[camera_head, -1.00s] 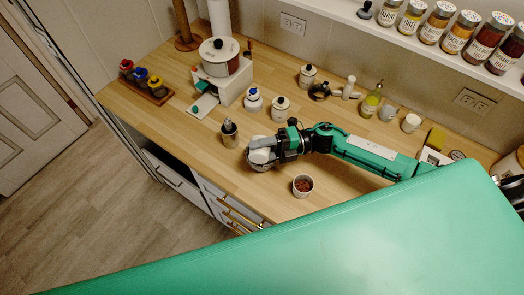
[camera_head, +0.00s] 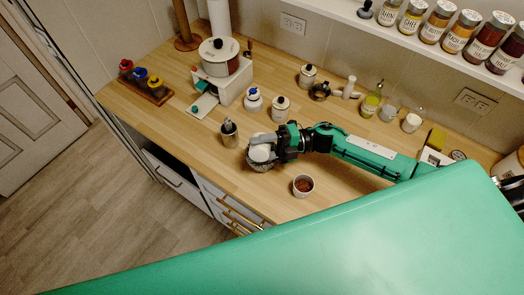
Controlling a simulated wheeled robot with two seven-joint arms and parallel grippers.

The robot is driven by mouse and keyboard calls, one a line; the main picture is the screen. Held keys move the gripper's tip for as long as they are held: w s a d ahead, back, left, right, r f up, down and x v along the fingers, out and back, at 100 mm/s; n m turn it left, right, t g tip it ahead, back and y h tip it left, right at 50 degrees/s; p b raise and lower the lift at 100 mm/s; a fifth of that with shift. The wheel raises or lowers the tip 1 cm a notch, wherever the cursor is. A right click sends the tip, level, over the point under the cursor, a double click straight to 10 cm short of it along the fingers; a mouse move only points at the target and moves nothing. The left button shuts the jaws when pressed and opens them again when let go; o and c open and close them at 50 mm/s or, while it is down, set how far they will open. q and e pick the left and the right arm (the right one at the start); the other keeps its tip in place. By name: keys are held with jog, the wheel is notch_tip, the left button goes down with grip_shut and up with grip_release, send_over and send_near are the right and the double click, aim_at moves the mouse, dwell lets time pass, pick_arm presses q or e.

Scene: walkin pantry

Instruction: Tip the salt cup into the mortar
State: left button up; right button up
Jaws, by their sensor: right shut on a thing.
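My right gripper (camera_head: 262,148) reaches in from the right and is shut on a white cup (camera_head: 261,153), which I take to be the salt cup. The cup is right above the mortar, a grey bowl (camera_head: 260,167) on the wooden counter. Gripper and cup cover most of the bowl, so its inside is hidden. The cup's exact tilt and any salt falling are too small to tell. My left gripper is not in view.
A small cup of reddish-brown stuff (camera_head: 303,186) stands just right of the mortar. A metal container (camera_head: 229,133) stands to its left. Lidded jars (camera_head: 280,108) and a white grinder-like unit (camera_head: 222,82) stand behind.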

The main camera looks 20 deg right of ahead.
jog(key=shift+w+d+r+m, duration=0.1)
jog(key=shift+w+m, duration=0.05)
jog(key=shift+m, duration=0.35)
jog(key=shift+w+r+m+y, duration=0.15)
jog(key=shift+m+y, duration=0.15)
jog(key=shift+m, duration=0.2)
jog(key=shift+w+d+m, duration=0.1)
jog(key=shift+w+m, duration=0.05)
jog(key=shift+m, duration=0.25)
